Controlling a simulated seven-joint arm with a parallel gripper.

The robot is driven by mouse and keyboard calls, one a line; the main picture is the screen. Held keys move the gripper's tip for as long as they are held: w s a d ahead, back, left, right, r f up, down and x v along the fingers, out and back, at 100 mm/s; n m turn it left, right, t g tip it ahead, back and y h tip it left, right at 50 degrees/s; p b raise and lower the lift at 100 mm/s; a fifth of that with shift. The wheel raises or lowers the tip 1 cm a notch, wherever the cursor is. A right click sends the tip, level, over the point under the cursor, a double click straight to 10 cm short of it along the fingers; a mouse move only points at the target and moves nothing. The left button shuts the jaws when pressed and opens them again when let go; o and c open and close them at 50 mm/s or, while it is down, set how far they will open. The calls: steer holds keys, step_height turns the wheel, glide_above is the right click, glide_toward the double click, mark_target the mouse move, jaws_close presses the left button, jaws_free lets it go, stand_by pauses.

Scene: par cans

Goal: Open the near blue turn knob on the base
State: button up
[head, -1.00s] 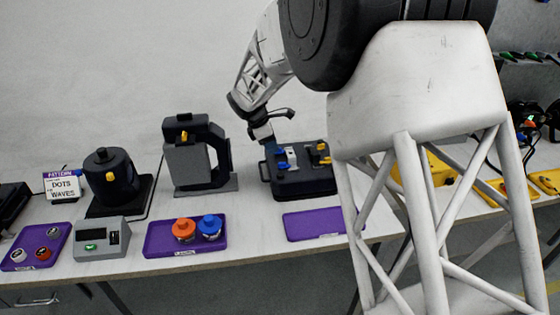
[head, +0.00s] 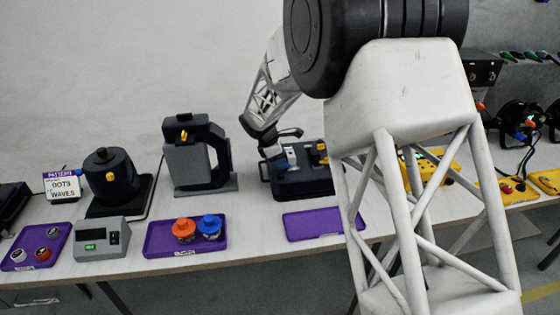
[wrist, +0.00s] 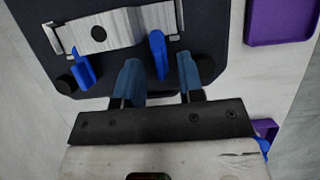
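The base is a dark block (head: 310,184) on the bench. In the wrist view, the base (wrist: 210,22) carries a metal bracket (wrist: 122,22) with a blue turn knob at each end. The right knob (wrist: 158,50), on the side towards the purple trays, looks like the near one. The other blue knob (wrist: 84,70) is at the left. My gripper (wrist: 158,66) is open, with one blue finger on each side of the near knob. I cannot tell whether the fingers touch it. In the head view, my gripper (head: 272,151) is over the base's left end, partly hiding the knobs.
An empty purple tray (head: 312,224) lies in front of the base. Another purple tray (head: 160,238) holds an orange-topped and a blue-topped can. A grey press-like machine (head: 190,165) stands left of the base. Yellow parts (head: 322,147) sit on the base's right half.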

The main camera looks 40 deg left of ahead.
jaws_close()
steer(key=shift+w+m, duration=0.1)
steer(key=shift+m, duration=0.3)
steer(key=m, duration=0.2)
steer(key=m+g+h, duration=0.1)
steer(key=m, duration=0.1)
steer(key=shift+w+f+g, duration=0.1)
steer(key=shift+f+g, duration=0.05)
steer(key=shift+g, duration=0.15)
steer(key=m+g, duration=0.1)
steer(key=m, duration=0.3)
steer(key=shift+w+m+g, duration=0.15)
steer(key=shift+m+g, duration=0.25)
steer(key=m+g, duration=0.1)
steer(key=m, duration=0.3)
steer(key=shift+w+g, duration=0.15)
steer(key=shift+g, duration=0.25)
steer(key=shift+d+m+g+y, duration=0.1)
steer(key=shift+m+g+y, duration=0.45)
steer(key=shift+m, duration=1.65)
steer(key=shift+f, duration=0.1)
